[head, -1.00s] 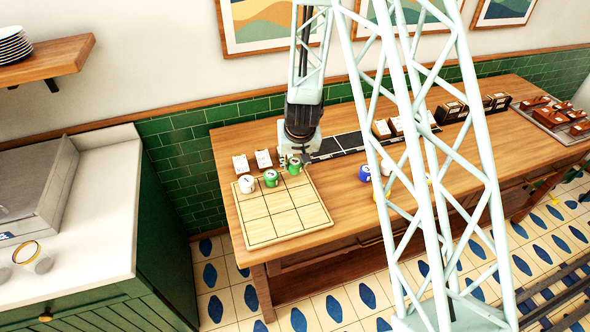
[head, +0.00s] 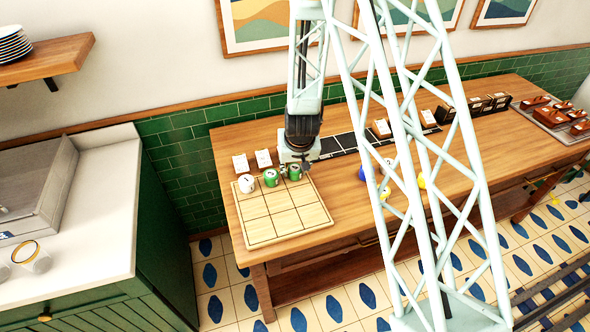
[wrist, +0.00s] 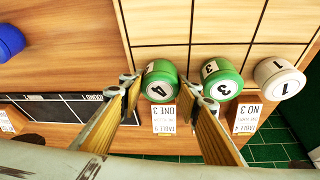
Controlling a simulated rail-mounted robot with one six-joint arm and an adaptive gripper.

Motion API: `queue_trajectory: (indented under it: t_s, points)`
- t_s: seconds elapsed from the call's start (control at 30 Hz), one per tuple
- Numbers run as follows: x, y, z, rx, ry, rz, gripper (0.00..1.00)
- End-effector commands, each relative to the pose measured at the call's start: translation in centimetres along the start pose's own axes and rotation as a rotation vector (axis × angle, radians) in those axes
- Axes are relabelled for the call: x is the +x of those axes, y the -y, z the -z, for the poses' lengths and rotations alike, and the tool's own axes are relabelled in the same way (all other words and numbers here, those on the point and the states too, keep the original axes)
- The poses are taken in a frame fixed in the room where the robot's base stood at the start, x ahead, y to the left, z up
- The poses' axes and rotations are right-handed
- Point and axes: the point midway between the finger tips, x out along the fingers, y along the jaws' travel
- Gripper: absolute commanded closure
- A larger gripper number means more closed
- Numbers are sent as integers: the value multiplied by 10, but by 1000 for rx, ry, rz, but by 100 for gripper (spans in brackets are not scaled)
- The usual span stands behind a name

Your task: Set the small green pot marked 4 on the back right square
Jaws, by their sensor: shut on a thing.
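The small green pot marked 4 (wrist: 160,82) is between the fingertips of my gripper (wrist: 166,88) in the wrist view, and my gripper is shut on it. In the head view this green pot (head: 295,173) is upright at the back right square of the wooden grid board (head: 268,231), under my gripper (head: 292,166). I cannot tell whether its base touches the board. A second green pot, marked 3 (wrist: 222,80), is on the back middle square, close beside one finger. A white pot marked 1 (wrist: 279,78) is on the back left square.
Small white cards (head: 263,158) stand behind the board. A dark strip (head: 345,143) runs along the table to the right. A blue pot (wrist: 9,41) and yellow things stand on the table, partly behind my column. The board's middle and front rows are empty.

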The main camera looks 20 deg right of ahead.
Motion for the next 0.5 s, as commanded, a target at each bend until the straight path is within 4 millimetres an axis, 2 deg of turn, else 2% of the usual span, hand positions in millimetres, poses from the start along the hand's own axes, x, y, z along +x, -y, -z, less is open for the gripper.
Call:
queue_trajectory:
  t_s: [0.1,0.5]
  points:
    - [0,0,0,0,0,0,64]
    - [-1,0,0,0,0,0,64]
